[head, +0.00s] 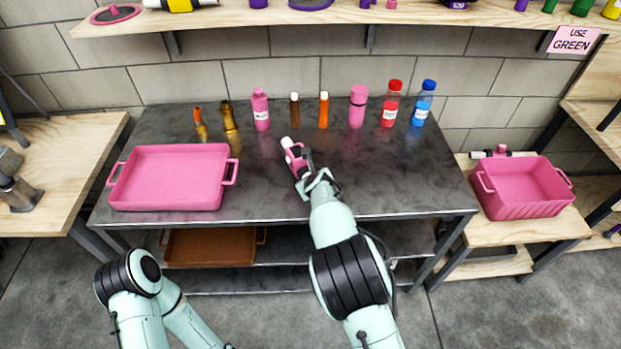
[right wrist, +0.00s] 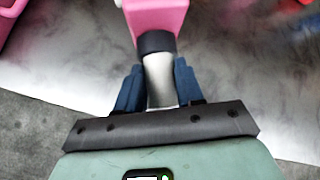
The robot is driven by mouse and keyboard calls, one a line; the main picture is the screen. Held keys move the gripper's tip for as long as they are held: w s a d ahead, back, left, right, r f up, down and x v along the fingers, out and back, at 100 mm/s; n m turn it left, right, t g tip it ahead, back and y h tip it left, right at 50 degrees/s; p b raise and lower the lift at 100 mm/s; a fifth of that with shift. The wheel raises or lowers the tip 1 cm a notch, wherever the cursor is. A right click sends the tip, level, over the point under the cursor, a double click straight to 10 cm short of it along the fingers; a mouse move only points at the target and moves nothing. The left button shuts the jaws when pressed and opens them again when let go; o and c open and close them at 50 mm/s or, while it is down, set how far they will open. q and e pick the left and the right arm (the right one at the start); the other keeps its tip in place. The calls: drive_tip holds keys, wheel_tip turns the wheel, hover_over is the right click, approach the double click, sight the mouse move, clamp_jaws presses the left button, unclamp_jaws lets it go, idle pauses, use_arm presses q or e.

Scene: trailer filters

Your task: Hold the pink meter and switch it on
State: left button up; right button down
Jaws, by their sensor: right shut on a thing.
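The pink meter (head: 294,158) is held above the dark table near its middle, with a white tip at its far end in the head view. My right gripper (head: 307,178) is at the meter's near end. In the right wrist view the meter's pink body (right wrist: 155,15) has a dark collar and a pale grey handle below it. The blue fingers of my right gripper (right wrist: 158,88) are shut on that handle, one on each side. No switch or lit display on the meter can be made out. My left arm shows at the lower left, but its gripper is out of view.
A pink tray (head: 170,205) sits on the table's left part. Several bottles stand along the back, including a red one (head: 391,103) and a blue one (head: 423,103). The table's right part is clear. A pink crate (head: 530,203) stands on a side table.

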drive_tip(key=shift+f+b, duration=1.35)
drive_tip(key=shift+f, duration=1.45)
use_arm(q)
drive_tip(key=f, duration=0.1)
drive_tip(key=s+f, duration=0.2)
drive_tip(key=shift+f, duration=0.25)
use_arm(e)
drive_tip(key=shift+f, duration=0.2)
drive_tip(key=shift+s+f, duration=0.1)
drive_tip(key=shift+f, duration=0.05)
use_arm(q)
clamp_jaws()
use_arm(e)
drive_tip(key=shift+f, duration=0.1)
